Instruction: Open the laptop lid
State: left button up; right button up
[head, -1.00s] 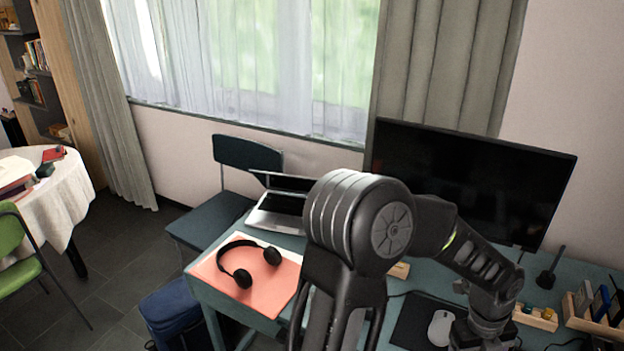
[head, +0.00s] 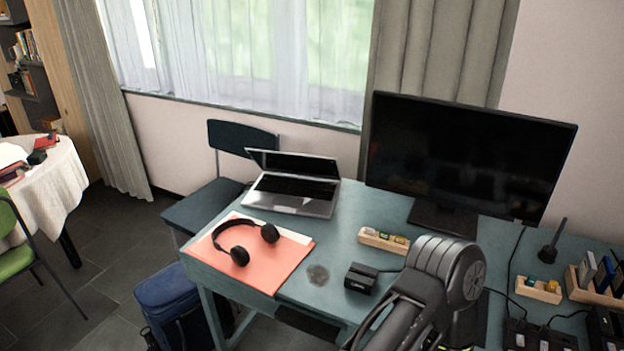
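The silver laptop (head: 290,203) stands at the far left part of the teal desk, beside the window wall. Its lid (head: 295,164) is raised off the keyboard (head: 296,187), and the dark screen side shows; the exact angle is hard to tell. The lid's rear side is hidden. One of my arms rises from the bottom edge, right of centre, well apart from the laptop. Neither gripper shows, and nothing of mine touches the laptop.
Headphones (head: 240,255) lie on a pink folder (head: 270,272) in front of the laptop. A monitor (head: 468,158) stands to its right. A wooden holder (head: 384,240) and a small black box (head: 361,278) sit mid-desk. A dark chair (head: 205,207) stands at left.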

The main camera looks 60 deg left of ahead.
aim_at(318, 166)
jog(key=u, duration=2.45)
jog(key=i+l, duration=0.4)
